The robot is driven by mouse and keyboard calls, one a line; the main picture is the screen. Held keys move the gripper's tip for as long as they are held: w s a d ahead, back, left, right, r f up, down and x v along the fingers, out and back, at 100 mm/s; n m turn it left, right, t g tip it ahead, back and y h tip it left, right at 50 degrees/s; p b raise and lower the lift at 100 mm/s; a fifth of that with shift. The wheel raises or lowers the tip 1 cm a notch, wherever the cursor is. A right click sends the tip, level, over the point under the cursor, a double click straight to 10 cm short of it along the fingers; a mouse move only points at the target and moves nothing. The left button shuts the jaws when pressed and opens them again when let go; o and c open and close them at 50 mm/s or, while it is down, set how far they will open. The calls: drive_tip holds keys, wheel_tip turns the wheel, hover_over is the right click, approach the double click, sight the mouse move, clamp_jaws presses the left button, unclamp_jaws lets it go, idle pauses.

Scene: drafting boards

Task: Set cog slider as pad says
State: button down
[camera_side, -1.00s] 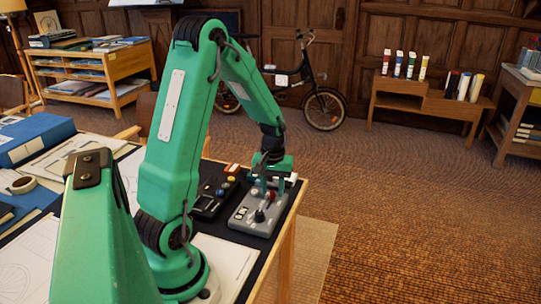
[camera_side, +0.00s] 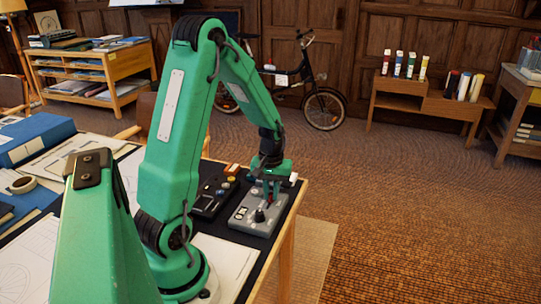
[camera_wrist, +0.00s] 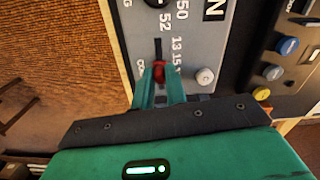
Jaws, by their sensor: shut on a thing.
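The grey control box (camera_side: 246,220) lies on the black mat near the table's right edge. In the wrist view its face (camera_wrist: 192,52) shows a dark slot (camera_wrist: 158,47) with a red slider knob (camera_wrist: 160,72) in it. Numbers starting 13 and 15 are printed to the right of the slot, with partly hidden lettering on its left. My gripper (camera_wrist: 161,80) is shut on the red knob, one green finger on each side; it also shows over the box in the side view (camera_side: 268,197). The slot's near part is hidden by my gripper. I cannot make out the pad's writing.
A grey round knob (camera_wrist: 205,76) stands on the box close right of my fingers. A dark panel (camera_wrist: 275,55) with blue and yellow buttons lies beside the box. Open floor lies beyond the table edge.

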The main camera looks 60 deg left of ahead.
sight(270, 202)
drive_tip(key=shift+s+d, duration=0.35)
drive_tip(key=c, duration=1.4)
unclamp_jaws()
drive_tip(key=shift+r, duration=0.15)
wheel_tip(270, 202, up, 8)
drive_tip(key=shift+f, duration=0.2)
